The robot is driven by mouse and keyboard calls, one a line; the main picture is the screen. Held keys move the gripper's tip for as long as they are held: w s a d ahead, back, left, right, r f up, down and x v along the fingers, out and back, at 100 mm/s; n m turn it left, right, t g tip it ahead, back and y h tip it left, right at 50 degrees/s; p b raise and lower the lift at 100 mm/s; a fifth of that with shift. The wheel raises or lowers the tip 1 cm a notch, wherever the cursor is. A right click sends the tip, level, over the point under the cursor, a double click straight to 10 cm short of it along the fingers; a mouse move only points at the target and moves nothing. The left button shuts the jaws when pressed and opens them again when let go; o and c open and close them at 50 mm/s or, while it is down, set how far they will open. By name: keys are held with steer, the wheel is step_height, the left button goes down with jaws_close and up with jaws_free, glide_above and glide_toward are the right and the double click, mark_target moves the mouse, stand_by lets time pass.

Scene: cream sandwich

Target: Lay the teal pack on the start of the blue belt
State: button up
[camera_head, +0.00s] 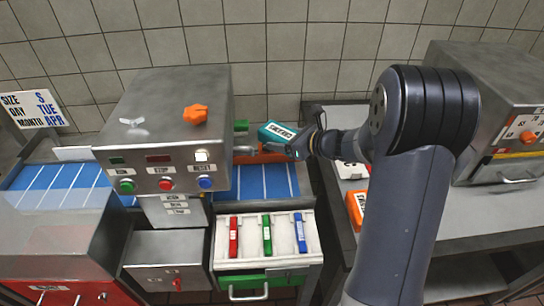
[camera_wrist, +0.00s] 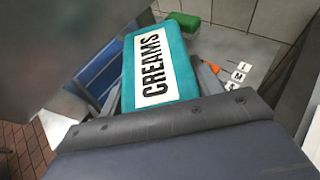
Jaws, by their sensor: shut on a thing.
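The teal pack (camera_head: 277,132) has a white label reading CREAMS. It also fills the middle of the wrist view (camera_wrist: 160,62). The belt has white cross lines and runs left under the steel machine. I cannot tell the exact height of the pack above the belt.
A steel machine (camera_head: 165,125) with buttons stands over the belt, close left of the pack. A white drawer (camera_head: 266,250) with red, green and blue items is in front. An orange pack (camera_head: 355,208) lies on the right counter (camera_head: 400,225). A steel box (camera_head: 500,110) stands far right.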

mark_target(273, 182)
steer(key=a+n+g+y, duration=0.2)
steer(key=n+g, duration=0.1)
steer(key=shift+a+f, duration=0.3)
steer(key=shift+f, duration=0.1)
steer(key=shift+s+a+f+n+g+y+b, duration=0.1)
steer(key=shift+s+f+n+g+y+b, duration=0.25)
steer(key=shift+f+n+g+b, duration=1.2)
steer(key=shift+s+a+f+n+g+y+b, duration=0.1)
steer(key=shift+s+f+n+g+y+b, duration=0.3)
steer(key=shift+f, duration=2.15)
steer(key=shift+s+f+n+g+y+b, duration=0.1)
steer(key=shift+s+f+n+g+b, duration=0.65)
steer(key=shift+f, duration=1.3)
steer(key=shift+w+g+b, duration=0.25)
steer(key=shift+g+b, duration=0.1)
steer(key=shift+g, duration=0.05)
steer(key=o, duration=1.1)
steer(key=b+v, duration=0.1)
steer(key=v, duration=0.9)
steer(key=shift+d+r, duration=0.2)
steer(key=shift+d, duration=0.2)
steer(key=shift+a, duration=0.1)
